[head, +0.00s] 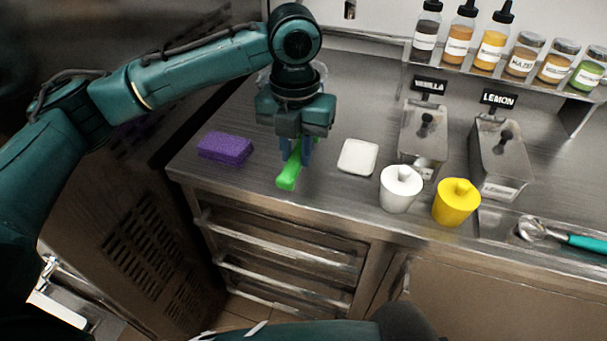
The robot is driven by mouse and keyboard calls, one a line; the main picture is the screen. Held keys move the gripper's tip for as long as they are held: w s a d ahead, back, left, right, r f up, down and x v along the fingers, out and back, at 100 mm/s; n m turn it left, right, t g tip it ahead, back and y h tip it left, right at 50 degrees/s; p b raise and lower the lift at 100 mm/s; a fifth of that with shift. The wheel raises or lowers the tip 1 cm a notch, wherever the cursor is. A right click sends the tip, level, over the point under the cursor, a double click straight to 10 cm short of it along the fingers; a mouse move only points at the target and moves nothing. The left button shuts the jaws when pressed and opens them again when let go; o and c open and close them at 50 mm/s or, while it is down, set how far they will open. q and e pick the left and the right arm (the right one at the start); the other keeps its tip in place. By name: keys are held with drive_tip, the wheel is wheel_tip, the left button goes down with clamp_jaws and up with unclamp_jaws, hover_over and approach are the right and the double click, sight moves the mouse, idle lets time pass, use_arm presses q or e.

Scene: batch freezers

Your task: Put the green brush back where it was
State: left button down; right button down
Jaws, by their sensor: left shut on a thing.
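The green brush (289,174) is at the left part of the steel counter, its near end pointing toward the counter's front edge. My left gripper (297,152) points down and is shut on the brush, hiding its middle and part of its far end. I cannot tell whether the brush touches the counter or is held just above it. My right gripper is not in view; only a dark part of my arm shows at the bottom.
A purple sponge (225,147) lies left of the brush and a white square dish (358,157) lies right of it. A clear bowl-like thing is partly hidden behind my gripper. Bottles line the shelf (504,77).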

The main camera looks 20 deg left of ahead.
sight(295, 158)
use_arm(q)
drive_tip(key=f, duration=0.3)
drive_tip(key=shift+s+f, duration=0.15)
drive_tip(key=shift+s, duration=0.05)
drive_tip(key=shift+f, duration=2.3)
drive_tip(key=c, duration=1.3)
unclamp_jaws()
drive_tip(key=shift+f, duration=0.15)
drive_tip(key=shift+o, duration=0.2)
wheel_tip(295, 158, up, 12)
drive_tip(key=shift+r, duration=0.2)
